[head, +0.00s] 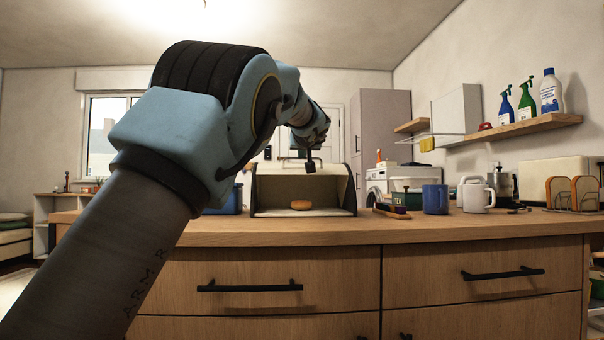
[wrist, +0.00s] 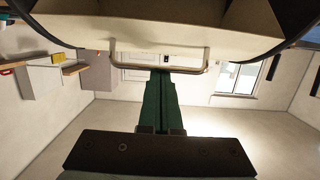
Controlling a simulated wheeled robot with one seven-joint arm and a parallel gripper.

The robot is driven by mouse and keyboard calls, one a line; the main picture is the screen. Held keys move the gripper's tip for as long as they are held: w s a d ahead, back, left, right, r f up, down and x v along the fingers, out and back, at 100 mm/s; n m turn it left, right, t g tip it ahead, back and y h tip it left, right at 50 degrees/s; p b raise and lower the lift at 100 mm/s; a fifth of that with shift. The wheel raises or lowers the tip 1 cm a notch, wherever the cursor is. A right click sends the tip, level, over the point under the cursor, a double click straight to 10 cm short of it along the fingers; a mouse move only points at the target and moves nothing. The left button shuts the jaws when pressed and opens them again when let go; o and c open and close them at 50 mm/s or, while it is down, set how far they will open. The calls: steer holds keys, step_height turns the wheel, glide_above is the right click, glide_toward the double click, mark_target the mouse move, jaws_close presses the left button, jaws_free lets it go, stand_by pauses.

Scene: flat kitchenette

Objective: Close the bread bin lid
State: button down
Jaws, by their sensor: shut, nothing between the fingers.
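The bread bin (head: 347,202) stands open on the wooden counter, its front facing me and a bread roll (head: 300,204) inside. Its pale lid (wrist: 90,30) is raised and fills the top of the wrist view, with a bar handle (wrist: 190,71) along its edge. My gripper (head: 310,165) is in front of the bin's upper opening. In the wrist view, my gripper's green fingers (wrist: 161,75) are together and empty, their tips at the middle of the handle. I cannot tell whether they touch it.
Right of the bin are a dark-handled item (head: 392,212), a blue mug (head: 435,199), a white mug (head: 476,195) and a toast rack (head: 575,193). A blue container (head: 232,201) stands left of the bin, partly behind my arm. The counter (head: 330,232) is clear in front.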

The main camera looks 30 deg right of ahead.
steer(key=s+a+f+b, duration=0.1)
steer(key=s+f+b, duration=0.2)
steer(key=b, duration=0.7)
steer(key=s+a+f+t+b, duration=0.1)
steer(key=f+b, duration=0.4)
steer(key=b, duration=0.5)
steer(key=s+a, duration=0.1)
steer(key=s, duration=0.1)
steer(key=shift+s+f+h+b, duration=0.2)
steer(key=shift+s+h+b, duration=0.15)
steer(key=shift+s+h, duration=0.05)
steer(key=shift+a, duration=0.1)
